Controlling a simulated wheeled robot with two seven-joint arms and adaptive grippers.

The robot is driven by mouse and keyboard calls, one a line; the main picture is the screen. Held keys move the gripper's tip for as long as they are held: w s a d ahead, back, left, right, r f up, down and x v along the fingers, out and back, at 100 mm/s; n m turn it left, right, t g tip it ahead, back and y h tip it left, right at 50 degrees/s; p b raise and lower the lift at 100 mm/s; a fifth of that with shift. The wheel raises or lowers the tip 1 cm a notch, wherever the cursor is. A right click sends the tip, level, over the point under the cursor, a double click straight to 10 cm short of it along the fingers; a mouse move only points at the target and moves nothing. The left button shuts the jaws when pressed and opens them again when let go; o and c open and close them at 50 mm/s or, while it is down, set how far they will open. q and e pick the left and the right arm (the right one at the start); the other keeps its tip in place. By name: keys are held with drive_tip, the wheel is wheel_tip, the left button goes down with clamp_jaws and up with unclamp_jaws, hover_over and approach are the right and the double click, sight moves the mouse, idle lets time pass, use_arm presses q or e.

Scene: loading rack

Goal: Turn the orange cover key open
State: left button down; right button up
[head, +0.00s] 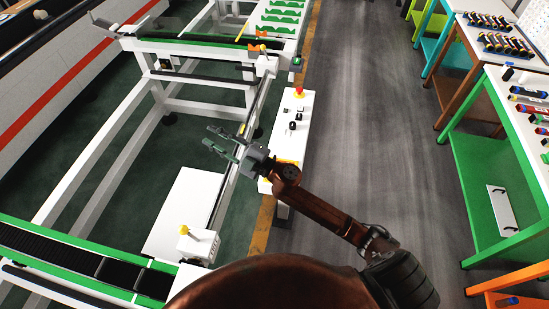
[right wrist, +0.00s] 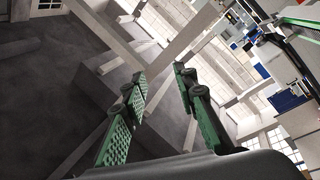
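I cannot single out an orange cover key for certain. An orange-yellow patch (head: 293,161) shows at the edge of my right wrist, partly hidden by it, over the white control panel (head: 296,125). The panel has a red-orange knob (head: 299,92) at its far end and several small black controls. My right gripper (head: 209,136) is open and empty, left of the panel and apart from it. In the right wrist view its green-padded fingers (right wrist: 160,74) stand apart with nothing between them. My left gripper is not in view.
A white and green conveyor frame (head: 205,48) stands at the left. A white box with a yellow button (head: 184,230) is at the lower left. Workbenches with tools (head: 505,45) line the right. The grey floor (head: 375,120) between is clear.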

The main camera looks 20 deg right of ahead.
drive_tip(key=s+a+n+g+y, duration=0.1)
drive_tip(key=a+n+g+y, duration=0.25)
drive_tip(key=a+n, duration=0.25)
drive_tip(key=n+g+h, duration=0.4)
drive_tip(key=g+h, duration=0.8)
drive_tip(key=h, duration=0.4)
hover_over(275, 157)
drive_tip(key=f, duration=1.5)
drive_tip(key=shift+w+a+f, duration=0.1)
drive_tip(key=shift+a+f, duration=0.1)
drive_tip(key=shift+a, duration=0.05)
drive_tip(key=shift+d+f+g+h, duration=0.15)
drive_tip(key=shift+d+g+h, duration=0.1)
wheel_tip(275, 157, down, 7)
drive_tip(key=shift+a+f+p, duration=0.1)
drive_tip(key=shift+f+p, duration=0.05)
drive_tip(key=shift+p, duration=0.9)
drive_tip(key=shift+c, duration=0.5)
